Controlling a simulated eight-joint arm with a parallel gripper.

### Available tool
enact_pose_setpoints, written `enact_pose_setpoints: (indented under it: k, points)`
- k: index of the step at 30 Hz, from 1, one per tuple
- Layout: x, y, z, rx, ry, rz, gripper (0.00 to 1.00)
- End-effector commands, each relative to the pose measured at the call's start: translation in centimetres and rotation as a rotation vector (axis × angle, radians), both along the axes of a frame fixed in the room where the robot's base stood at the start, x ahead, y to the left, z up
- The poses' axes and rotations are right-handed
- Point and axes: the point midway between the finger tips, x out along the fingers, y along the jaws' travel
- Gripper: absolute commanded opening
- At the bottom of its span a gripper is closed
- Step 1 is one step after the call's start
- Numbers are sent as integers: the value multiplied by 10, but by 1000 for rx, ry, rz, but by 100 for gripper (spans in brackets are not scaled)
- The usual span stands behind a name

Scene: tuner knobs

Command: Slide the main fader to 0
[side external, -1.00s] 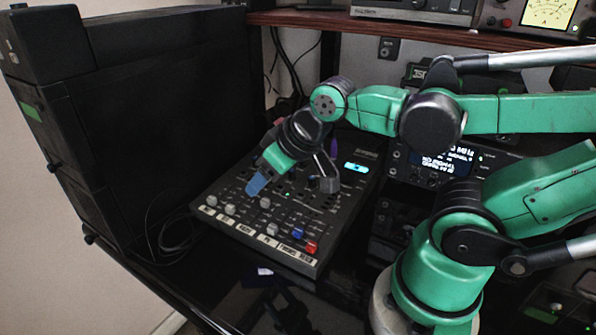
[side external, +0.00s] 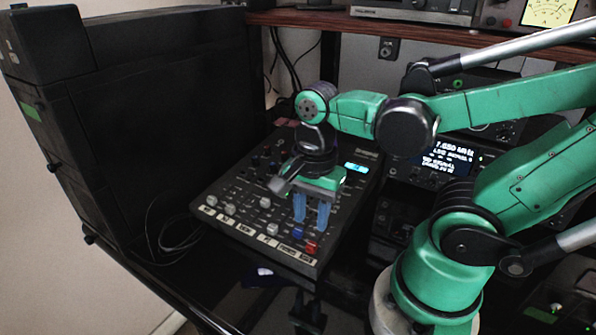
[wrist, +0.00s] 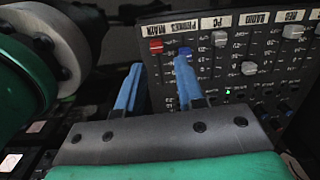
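The main fader has a red cap (side external: 311,247), at the label end of its track at the mixer's front right corner. In the wrist view the red cap (wrist: 156,45) is beside the "MAIN" label. My gripper (side external: 311,222) points down above the mixer's right front area, its two blue fingers apart and nothing between them. In the wrist view the gripper (wrist: 157,78) has one finger on each side of the red cap's line, with the cap beyond the tips. I cannot tell how high the tips are above the panel.
The blue phones fader cap (wrist: 183,52) is right beside the red one, close to my right finger in the wrist view. Several grey fader caps (wrist: 249,68) sit along the mixer (side external: 232,237). A black cabinet (side external: 150,120) stands left; radio gear (side external: 445,160) stands right.

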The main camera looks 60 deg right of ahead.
Motion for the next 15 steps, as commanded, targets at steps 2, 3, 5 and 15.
enact_pose_setpoints:
  k: [2,3,5,15]
  points:
    - [-2,0,-1,1,17,-46,33]
    - [-2,0,-2,1,21,-56,33]
    - [-2,0,-5,1,22,-60,33]
    - [-1,0,-36,1,19,-56,33]
